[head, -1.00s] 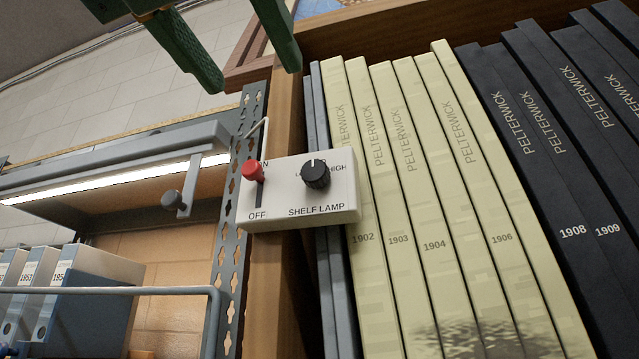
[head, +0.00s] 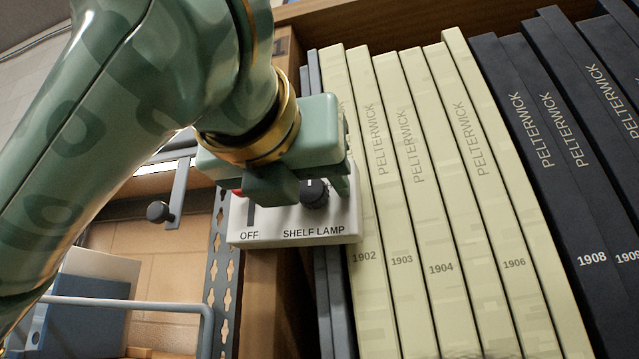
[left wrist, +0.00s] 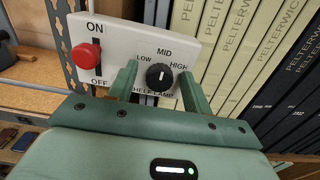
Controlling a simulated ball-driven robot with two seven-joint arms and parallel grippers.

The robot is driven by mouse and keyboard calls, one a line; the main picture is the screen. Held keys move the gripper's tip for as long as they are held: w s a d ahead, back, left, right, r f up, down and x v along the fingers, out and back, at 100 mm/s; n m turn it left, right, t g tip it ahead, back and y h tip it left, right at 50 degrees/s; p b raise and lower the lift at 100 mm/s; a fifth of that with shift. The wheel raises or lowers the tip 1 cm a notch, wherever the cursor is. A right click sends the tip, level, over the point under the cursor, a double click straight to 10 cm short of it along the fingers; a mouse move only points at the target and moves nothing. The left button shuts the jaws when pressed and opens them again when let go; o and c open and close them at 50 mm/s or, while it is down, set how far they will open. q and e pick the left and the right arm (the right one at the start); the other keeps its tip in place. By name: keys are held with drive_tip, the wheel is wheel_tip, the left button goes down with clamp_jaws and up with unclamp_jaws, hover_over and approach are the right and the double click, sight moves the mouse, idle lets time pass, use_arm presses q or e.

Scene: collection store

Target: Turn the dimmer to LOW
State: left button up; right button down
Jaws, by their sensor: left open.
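The black dimmer knob (head: 314,197) sits on the white SHELF LAMP box (head: 300,236), partly behind my left gripper (head: 311,183). In the left wrist view the knob (left wrist: 158,77) has its white mark pointing up, toward MID, with LOW on its left and HIGH on its right. My left gripper (left wrist: 158,72) is open there, one finger on each side of the knob. A gap shows on both sides, though contact is hard to judge. My right gripper is not in view.
A red switch lever (left wrist: 85,56) stands at ON, left of the knob and close to my left finger. Cream volumes (head: 405,230) and dark volumes (head: 560,140) stand close on the right. A grey perforated upright (head: 219,285) is at left.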

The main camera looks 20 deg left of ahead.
use_arm(q)
drive_tip(key=c, duration=1)
drive_tip(key=shift+o, duration=0.2)
drive_tip(key=shift+f, duration=0.1)
drive_tip(key=shift+f+n+b, duration=0.1)
drive_tip(key=shift+n+b, duration=0.7)
drive_tip(key=shift+b, duration=0.3)
drive_tip(key=n+b, duration=0.3)
drive_tip(key=shift+f+b, duration=0.1)
drive_tip(key=shift+b, duration=0.2)
drive_tip(key=n+b, duration=0.3)
drive_tip(key=n, duration=0.1)
drive_tip(key=shift+n, duration=0.3)
drive_tip(key=shift+a+n+b, duration=0.1)
drive_tip(key=shift+n+b, duration=1)
drive_tip(key=shift+n, duration=0.2)
